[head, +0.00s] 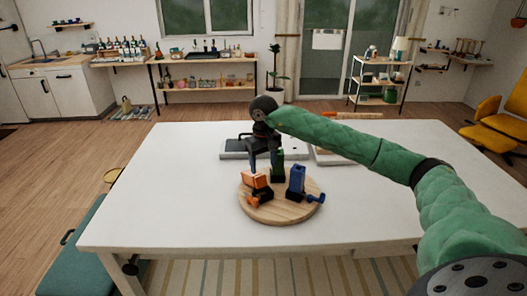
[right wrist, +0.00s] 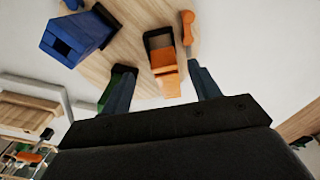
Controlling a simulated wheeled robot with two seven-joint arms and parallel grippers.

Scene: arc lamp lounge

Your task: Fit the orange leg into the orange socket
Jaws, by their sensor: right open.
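A round wooden board (head: 282,213) on the white table carries orange, green and blue pieces. An orange block (head: 256,180) stands at its left, with a dark part beside it; it also shows in the right wrist view (right wrist: 167,70). A slim orange piece (head: 253,202) with a knob end lies low next to it, and shows in the right wrist view (right wrist: 187,30). I cannot tell for sure which is leg and which socket. My right gripper (head: 263,164) is open just above the orange block, which appears between its fingers in the wrist view. My left gripper is not in view.
A blue block (head: 297,178) with a square opening and a blue knobbed piece (head: 316,198) sit at the board's right. A green block (head: 278,165) stands behind, close to the gripper. Flat trays (head: 333,156) lie further back. The table's left and front are clear.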

